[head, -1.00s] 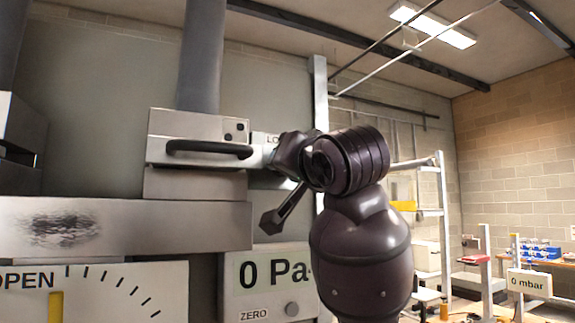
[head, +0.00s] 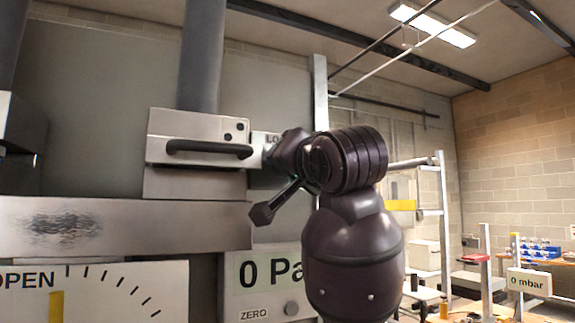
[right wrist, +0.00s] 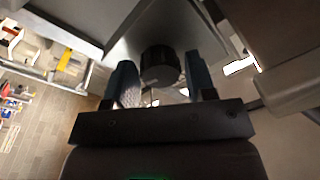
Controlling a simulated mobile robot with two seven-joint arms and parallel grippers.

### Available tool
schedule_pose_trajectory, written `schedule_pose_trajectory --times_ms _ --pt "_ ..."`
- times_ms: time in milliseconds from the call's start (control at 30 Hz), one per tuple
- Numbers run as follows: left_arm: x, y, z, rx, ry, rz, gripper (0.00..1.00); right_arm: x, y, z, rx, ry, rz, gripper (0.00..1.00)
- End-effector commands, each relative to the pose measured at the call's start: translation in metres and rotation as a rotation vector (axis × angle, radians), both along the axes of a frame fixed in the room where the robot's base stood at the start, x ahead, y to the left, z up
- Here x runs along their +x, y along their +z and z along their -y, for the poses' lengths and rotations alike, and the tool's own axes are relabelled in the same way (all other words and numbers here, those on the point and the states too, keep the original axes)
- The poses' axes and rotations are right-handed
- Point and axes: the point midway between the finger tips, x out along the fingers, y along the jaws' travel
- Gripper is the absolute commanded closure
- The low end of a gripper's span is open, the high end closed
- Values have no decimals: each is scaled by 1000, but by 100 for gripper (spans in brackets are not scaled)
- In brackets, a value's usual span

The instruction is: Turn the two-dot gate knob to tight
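The two-dot gate is a pale metal box (head: 205,128) with two black dots (head: 235,131) and a dark bar handle (head: 208,149) on its front. A plate beginning "LO" (head: 272,139) sits at its right side, partly covered by my right arm. The dark round knob (right wrist: 160,68) shows in the right wrist view; in the head view my arm hides it. My right gripper (right wrist: 160,62) is open, one finger on each side of the knob. Small gaps seem to remain; contact is hard to judge. My left gripper is not in view.
A grey pipe (head: 201,55) rises from the gate box. Below are a scuffed metal beam (head: 140,222), an "OPEN" dial (head: 115,290) and a "0 Pa" display (head: 268,273). Shelving and benches stand farther right.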

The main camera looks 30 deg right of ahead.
Motion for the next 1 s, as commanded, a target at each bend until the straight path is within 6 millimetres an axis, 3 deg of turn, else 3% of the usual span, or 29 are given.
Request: schedule_pose_trajectory --times_ms 67,467,767,1000 --pt "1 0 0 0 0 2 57 0 0 0 0 0 0 38" --pt "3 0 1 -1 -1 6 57 -7 -1 0 -1 -1 1 38" --pt "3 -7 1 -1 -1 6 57 -59 -5 -4 -1 0 5 38" --pt "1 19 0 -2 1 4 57 -83 -4 -4 -5 -5 1 38"
